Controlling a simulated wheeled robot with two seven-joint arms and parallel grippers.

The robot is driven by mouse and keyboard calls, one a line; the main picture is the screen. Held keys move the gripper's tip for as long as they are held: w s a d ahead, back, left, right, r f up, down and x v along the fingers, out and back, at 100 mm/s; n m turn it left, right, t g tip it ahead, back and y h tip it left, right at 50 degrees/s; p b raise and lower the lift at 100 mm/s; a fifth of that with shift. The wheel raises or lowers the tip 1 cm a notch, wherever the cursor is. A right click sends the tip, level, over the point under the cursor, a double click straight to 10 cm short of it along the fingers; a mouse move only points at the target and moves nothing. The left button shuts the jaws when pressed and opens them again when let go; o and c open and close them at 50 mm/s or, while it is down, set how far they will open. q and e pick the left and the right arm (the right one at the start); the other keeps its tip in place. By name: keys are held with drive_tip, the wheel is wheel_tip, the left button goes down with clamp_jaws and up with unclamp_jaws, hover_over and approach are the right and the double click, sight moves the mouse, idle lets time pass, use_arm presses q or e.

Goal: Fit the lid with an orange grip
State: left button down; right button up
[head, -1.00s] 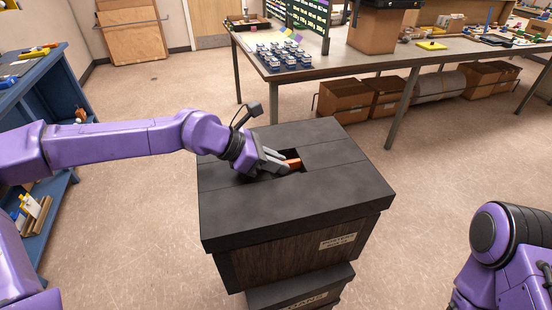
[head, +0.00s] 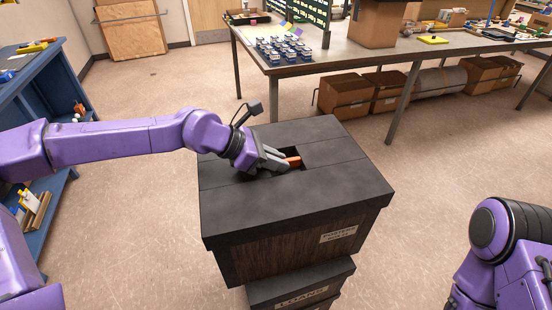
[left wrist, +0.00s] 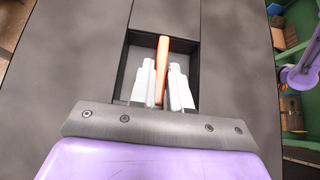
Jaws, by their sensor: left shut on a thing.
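The dark grey lid (head: 300,205) lies on top of a wooden cabinet box (head: 285,255), and no gap shows between them from here. An orange grip (head: 294,162) sits in the rectangular recess in the lid's top; it also shows in the left wrist view (left wrist: 162,65). My left gripper (head: 280,160) reaches into the recess from the left, and its pale fingers are shut on the orange grip, one on each side. The fingertips and the lower part of the grip are partly hidden in the recess. My right gripper is out of view; only part of my right arm shows at the lower right.
A lower box labelled LOANS (head: 302,298) stands under the wooden one. A long table (head: 345,62) with small items runs along the back, with cardboard boxes (head: 345,95) beneath. A blue shelf (head: 30,110) stands at the left. Open floor lies between.

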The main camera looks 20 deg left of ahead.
use_arm(q)
drive_tip(key=shift+f+b, duration=1.55)
drive_tip(key=shift+f, duration=0.85)
drive_tip(key=c, duration=1)
unclamp_jaws()
drive_tip(key=shift+s+a+r+p, duration=0.2)
drive_tip(key=shift+a+r+p, duration=0.25)
drive_tip(key=shift+p, duration=0.35)
drive_tip(key=shift+p+v, duration=1.5)
drive_tip(key=shift+v, duration=0.4)
drive_tip(key=shift+s, duration=0.1)
drive_tip(key=shift+f, duration=0.1)
